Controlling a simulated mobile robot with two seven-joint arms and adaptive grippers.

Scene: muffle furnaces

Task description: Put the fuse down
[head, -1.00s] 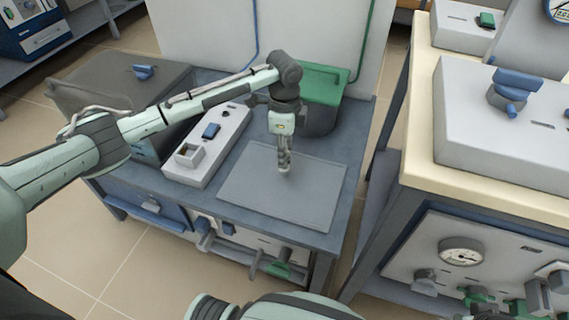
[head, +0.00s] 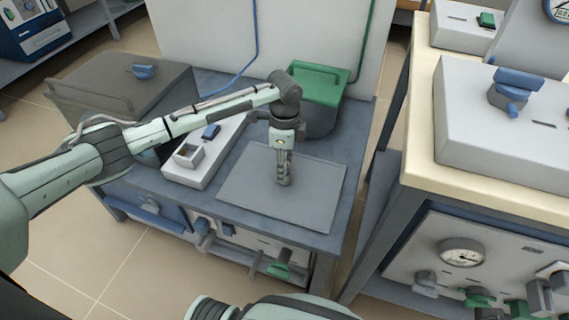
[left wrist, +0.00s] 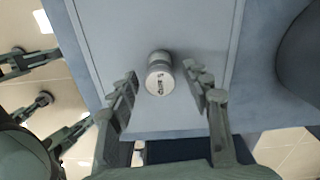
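The fuse (left wrist: 159,75), a small grey cylinder with a marked pale end facing the camera, shows in the left wrist view over the flat grey plate (left wrist: 110,25). My left gripper (left wrist: 161,72) is open, with a finger on each side of the fuse and a visible gap on both sides. It appears to stand on the plate, though its base is hard to see. In the head view my left gripper (head: 284,184) points down at the middle of the plate (head: 310,210); I cannot make out the fuse there.
A white box with a blue switch (head: 211,131) and a small open compartment stands left of the plate. A green-lidded bin (head: 318,84) is behind. A higher cream-topped bench (head: 420,130) with equipment stands to the right. The plate's right part is clear.

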